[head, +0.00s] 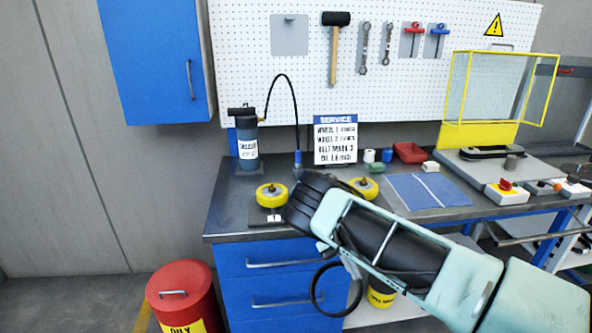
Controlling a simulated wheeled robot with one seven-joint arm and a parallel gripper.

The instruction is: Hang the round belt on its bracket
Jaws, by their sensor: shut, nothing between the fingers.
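A thin black ring, which looks like the round belt (315,291), hangs in front of the blue drawers, below my forearm. Its upper right part meets a pale grey piece beside my arm; I cannot tell what holds it there. My gripper (297,206) is shut and empty, above the bench's front edge between two yellow wheels, its fingertips partly hidden by its dark body. The belt is apart from the fingertips. A grey panel with a small peg (289,35) is bare on the pegboard; I cannot tell whether it is the bracket.
A yellow wheel (271,194) stands left of my gripper; another (364,186) stands behind it. A pump bottle with a hose (247,140), a service sign (336,140) and a blue mat (428,190) are on the bench. A red bin (183,291) stands at lower left.

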